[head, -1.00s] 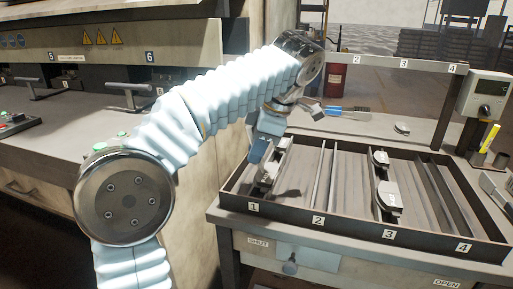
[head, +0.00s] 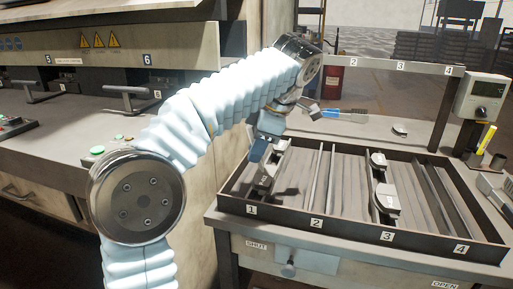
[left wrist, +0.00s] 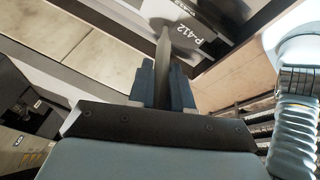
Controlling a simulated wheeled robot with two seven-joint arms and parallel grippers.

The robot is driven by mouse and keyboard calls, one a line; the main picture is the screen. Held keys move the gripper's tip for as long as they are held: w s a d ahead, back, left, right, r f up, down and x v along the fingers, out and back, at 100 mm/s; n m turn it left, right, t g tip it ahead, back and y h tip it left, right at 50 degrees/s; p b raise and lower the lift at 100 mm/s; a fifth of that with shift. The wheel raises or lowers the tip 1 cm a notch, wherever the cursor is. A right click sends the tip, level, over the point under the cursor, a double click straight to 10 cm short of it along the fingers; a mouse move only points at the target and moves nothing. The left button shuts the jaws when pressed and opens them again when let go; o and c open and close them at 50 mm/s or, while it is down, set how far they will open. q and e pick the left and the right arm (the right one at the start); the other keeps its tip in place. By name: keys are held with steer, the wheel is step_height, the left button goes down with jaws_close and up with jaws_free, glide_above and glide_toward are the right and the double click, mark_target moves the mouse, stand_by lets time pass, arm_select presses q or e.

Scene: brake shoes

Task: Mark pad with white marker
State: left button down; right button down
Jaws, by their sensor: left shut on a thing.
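My left gripper (head: 260,150) is over compartment 1 of the tray (head: 345,230). In the left wrist view its blue fingers (left wrist: 163,88) are shut on a grey tapering object (left wrist: 163,58). Its narrow end points away from the gripper, towards a dark part lettered P-412 (left wrist: 205,32); I cannot tell whether they touch. The object's white colour does not show, so I cannot confirm it is the marker. A pad (head: 263,183) lies in compartment 1, partly hidden by the gripper. Other pads (head: 387,198) lie in compartment 3. My right gripper is not in view.
Thin dividers split the tray, and its raised walls stand around the pads. A blue-handled brush (head: 340,114) and a small part (head: 400,129) lie behind it. A yellow stick (head: 488,138) and a grey meter box (head: 484,97) are at right. A press bench (head: 50,140) stands at left.

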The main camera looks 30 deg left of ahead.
arm_select(q)
steer(key=shift+w+a, duration=0.2)
steer(key=shift+w, duration=0.65)
stand_by(0.3)
steer(key=shift+s, duration=0.1)
stand_by(0.7)
